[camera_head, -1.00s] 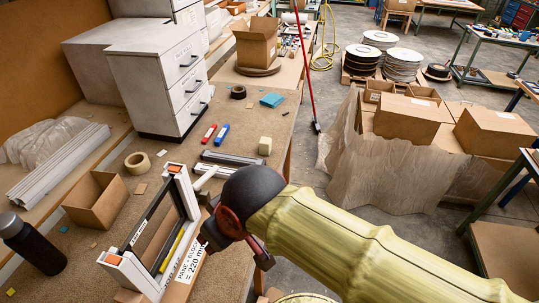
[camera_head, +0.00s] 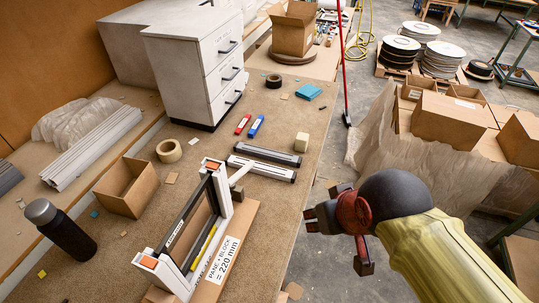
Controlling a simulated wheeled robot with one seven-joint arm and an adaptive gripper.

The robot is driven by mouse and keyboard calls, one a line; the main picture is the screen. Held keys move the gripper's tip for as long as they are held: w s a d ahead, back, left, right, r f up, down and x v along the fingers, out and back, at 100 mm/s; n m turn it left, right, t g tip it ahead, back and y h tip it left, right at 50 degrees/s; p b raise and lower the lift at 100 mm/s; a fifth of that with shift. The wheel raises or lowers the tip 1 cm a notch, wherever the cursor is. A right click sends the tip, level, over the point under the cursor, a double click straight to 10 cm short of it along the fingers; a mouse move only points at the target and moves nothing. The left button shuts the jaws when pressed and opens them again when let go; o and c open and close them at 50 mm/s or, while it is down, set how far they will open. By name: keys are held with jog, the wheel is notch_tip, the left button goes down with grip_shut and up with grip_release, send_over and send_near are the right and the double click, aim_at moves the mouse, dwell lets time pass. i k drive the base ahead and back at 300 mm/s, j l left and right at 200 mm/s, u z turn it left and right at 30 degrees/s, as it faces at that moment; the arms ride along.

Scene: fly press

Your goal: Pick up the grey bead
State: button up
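Two slim grey-and-black bars lie side by side on the bench, a farther bar (camera_head: 268,154) and a nearer bar (camera_head: 262,169). I cannot tell for sure which piece is the grey bead. A white frame (camera_head: 223,195) with a dark inner frame and a yellow strip stands tilted on a wooden block labelled "PANE + BLOCK = 220 mm". My gripper (camera_head: 337,240) is at the right, beyond the bench edge in the picture, apart from the bars. Its dark fingers look spread, with nothing between them.
A cardboard box (camera_head: 128,188), tape roll (camera_head: 169,151) and dark bottle (camera_head: 60,228) stand left. Red (camera_head: 243,124) and blue (camera_head: 256,126) markers and a cream block (camera_head: 301,142) lie near the bars. A drawer cabinet (camera_head: 196,68) stands behind.

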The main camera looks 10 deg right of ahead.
aim_at(285, 159)
jog(key=l+u, duration=0.15)
jog(key=l, duration=0.5)
jog(key=k+l+u, duration=0.1)
jog(key=l, duration=0.55)
jog(key=i+l+u, duration=0.2)
jog(key=i+l, duration=0.2)
jog(key=i+l+u, duration=0.25)
jog(key=l, duration=0.25)
jog(key=i+u, duration=0.1)
jog(key=i, duration=0.5)
